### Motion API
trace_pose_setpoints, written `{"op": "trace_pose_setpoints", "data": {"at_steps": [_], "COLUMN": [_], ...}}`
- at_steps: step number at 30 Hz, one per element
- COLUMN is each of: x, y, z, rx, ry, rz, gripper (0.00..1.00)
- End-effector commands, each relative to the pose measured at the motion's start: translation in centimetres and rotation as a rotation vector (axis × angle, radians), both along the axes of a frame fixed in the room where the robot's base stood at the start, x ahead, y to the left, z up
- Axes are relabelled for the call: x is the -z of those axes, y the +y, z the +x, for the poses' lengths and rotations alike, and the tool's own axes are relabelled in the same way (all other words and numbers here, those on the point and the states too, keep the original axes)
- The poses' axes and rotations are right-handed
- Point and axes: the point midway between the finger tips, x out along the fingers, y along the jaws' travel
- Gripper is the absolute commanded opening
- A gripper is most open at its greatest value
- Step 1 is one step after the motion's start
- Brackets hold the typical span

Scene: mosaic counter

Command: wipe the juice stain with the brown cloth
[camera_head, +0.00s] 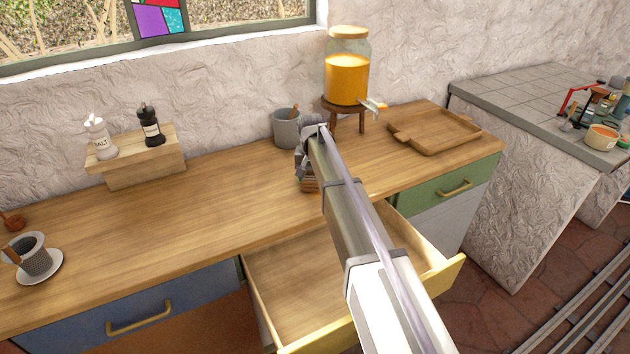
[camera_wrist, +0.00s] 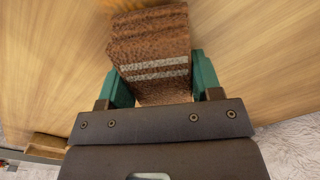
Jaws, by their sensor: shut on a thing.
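The brown cloth (camera_wrist: 150,48), a folded textured block with pale stripes, sits between the teal fingers of my gripper (camera_wrist: 158,74) in the wrist view. My gripper is shut on it. In the head view the cloth (camera_head: 309,185) shows as a small brown patch under my gripper (camera_head: 308,168), low over the wooden counter or touching it; I cannot tell which. An orange patch (camera_wrist: 103,24), likely the juice stain, shows at the cloth's upper left edge in the wrist view. In the head view I see no stain; my arm covers part of the counter.
A juice dispenser (camera_head: 347,80) on a wooden stand (camera_head: 348,108), a grey cup (camera_head: 287,128) and a wooden tray (camera_head: 436,131) stand near my gripper. An open drawer (camera_head: 290,290) juts out below my arm. The left counter middle (camera_head: 170,225) is clear.

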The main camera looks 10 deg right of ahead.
Motion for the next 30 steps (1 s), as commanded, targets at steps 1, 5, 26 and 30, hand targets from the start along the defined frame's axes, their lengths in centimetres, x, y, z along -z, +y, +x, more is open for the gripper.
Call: {"op": "trace_pose_setpoints", "data": {"at_steps": [1, 5, 26, 30], "x": [0.0, 0.0, 0.0, 0.0], "y": [0.1, 0.4, -0.5, -0.8], "z": [0.6, 1.7, -3.1, -4.3], "rx": [0.000, 0.001, -0.005, -0.005], "ry": [0.000, 0.000, 0.000, 0.000], "rz": [0.000, 0.000, 0.000, 0.000], "gripper": [0.33, 0.33, 0.33, 0.33]}}
